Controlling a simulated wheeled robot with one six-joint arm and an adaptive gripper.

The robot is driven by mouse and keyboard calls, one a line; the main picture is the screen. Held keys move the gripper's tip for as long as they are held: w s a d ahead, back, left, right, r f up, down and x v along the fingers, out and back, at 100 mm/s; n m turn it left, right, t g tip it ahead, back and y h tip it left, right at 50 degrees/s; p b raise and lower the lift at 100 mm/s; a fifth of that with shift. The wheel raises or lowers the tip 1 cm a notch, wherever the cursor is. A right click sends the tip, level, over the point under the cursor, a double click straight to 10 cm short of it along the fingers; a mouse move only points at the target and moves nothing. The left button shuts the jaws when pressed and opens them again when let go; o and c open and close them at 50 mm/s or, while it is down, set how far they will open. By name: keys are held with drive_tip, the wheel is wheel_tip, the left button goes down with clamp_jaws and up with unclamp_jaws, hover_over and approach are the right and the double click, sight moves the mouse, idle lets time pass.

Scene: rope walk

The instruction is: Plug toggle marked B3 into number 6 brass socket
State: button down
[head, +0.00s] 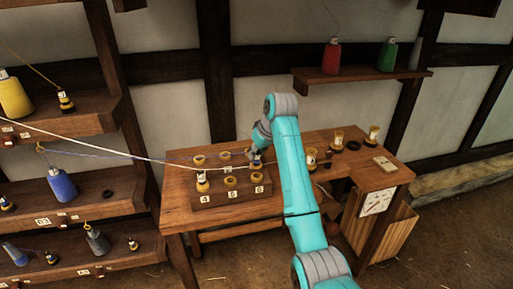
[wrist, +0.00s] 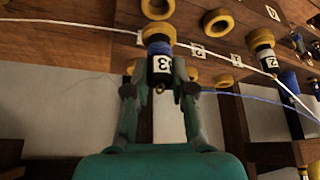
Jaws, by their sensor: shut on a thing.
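The toggle marked B3 (wrist: 161,65) is black with a blue band and a brass-coloured end. My gripper (wrist: 160,88) is shut on it; the fingers flank its body. In the head view my gripper (head: 255,154) is over the right end of the socket block (head: 232,197), and the toggle's blue part shows below the fingers. The number 6 brass socket (head: 258,177) is at the block's front right, just below the toggle. In the wrist view, which looks upside down, a brass ring (wrist: 157,8) lies beyond the toggle's end. I cannot tell whether they touch.
A toggle (head: 202,184) stands in socket 4; socket 5 (head: 230,181) is empty. A white cord (head: 120,143) crosses over the block, and a blue cord (head: 100,155) runs to the left shelves. Several brass-collared toggles (head: 337,139) stand on the bench's right half.

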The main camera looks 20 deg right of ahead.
sight(259, 159)
drive_tip(key=shift+f, duration=1.5)
drive_tip(key=shift+f, duration=0.5)
idle(0.4)
drive_tip(key=c, duration=1.3)
unclamp_jaws()
drive_tip(key=shift+o, duration=0.2)
drive_tip(key=shift+s, duration=0.1)
drive_tip(key=v, duration=1.1)
